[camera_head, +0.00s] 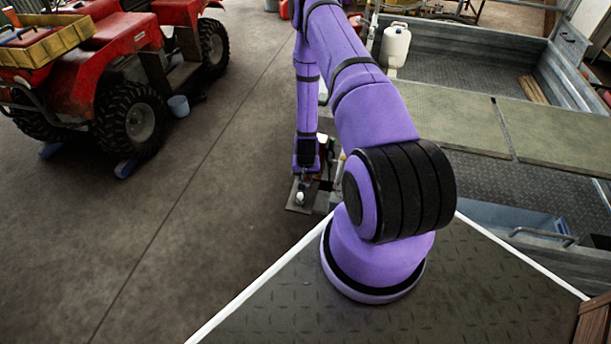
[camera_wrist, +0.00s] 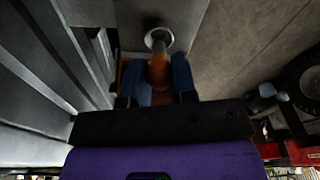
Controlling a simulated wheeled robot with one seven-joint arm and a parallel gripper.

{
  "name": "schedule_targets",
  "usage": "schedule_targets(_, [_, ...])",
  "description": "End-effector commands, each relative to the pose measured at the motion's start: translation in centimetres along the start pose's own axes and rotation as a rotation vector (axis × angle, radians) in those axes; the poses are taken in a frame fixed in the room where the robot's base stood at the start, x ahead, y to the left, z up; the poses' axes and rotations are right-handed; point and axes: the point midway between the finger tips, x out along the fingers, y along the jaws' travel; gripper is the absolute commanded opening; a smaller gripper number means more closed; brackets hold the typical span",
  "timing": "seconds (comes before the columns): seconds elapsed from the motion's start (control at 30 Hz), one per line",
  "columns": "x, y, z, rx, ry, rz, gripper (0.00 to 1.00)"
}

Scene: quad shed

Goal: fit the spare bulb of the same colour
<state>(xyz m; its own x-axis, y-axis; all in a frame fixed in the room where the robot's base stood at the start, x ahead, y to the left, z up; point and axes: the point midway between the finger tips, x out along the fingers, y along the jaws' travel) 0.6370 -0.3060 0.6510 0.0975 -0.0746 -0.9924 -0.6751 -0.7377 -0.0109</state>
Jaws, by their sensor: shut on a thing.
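In the wrist view, my gripper (camera_wrist: 160,85) has its two blue fingers on either side of an orange bulb-like thing (camera_wrist: 159,70) and is shut on it. The far end of the orange thing meets or overlaps a round grey metal ring with a dark centre (camera_wrist: 158,38), which looks like a socket. I cannot tell whether it is seated in it. In the head view, my gripper's end is low beside the boat, small and partly hidden. A small white rounded thing (camera_head: 300,196) shows just below it on a dark flat plate (camera_head: 296,208).
A grey metal boat (camera_head: 480,80) with green bench boards stands close on the right. A white jug (camera_head: 395,45) stands in it. The concrete floor between is clear.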

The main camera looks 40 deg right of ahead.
Motion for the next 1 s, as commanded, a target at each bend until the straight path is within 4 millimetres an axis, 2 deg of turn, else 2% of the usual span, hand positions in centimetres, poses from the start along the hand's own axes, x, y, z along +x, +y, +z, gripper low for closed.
schedule_targets(1.0, [0.82, 0.01, 0.09, 0.000, 0.000, 0.000, 0.12])
